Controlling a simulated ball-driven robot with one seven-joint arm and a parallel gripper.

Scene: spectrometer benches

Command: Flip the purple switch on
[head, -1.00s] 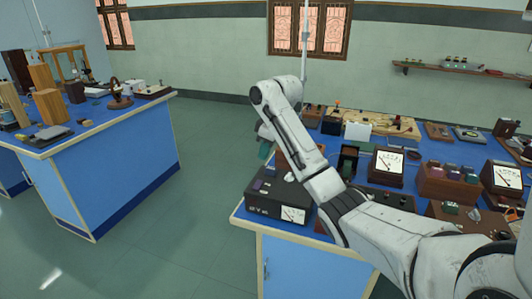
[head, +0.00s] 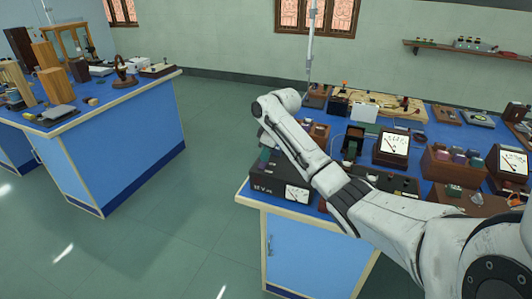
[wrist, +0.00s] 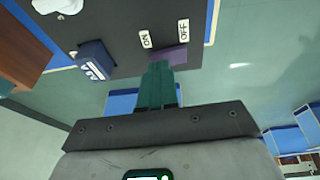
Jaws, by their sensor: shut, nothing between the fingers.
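The purple switch (wrist: 170,55) sits on the dark top of a box, between a white ON label (wrist: 145,40) and a white OFF label (wrist: 183,30) in the wrist view. My gripper (wrist: 158,68) has its teal fingers shut and empty, with the tips right at the switch's near edge. I cannot tell whether they touch it or which way the switch is tilted. In the head view the dark box (head: 268,185) with a meter on its front stands at the bench's near left corner.
Meter boxes (head: 390,146) and other instruments crowd the blue bench to the right. Another blue bench (head: 130,140) stands at the left, with clear floor (head: 190,195) between.

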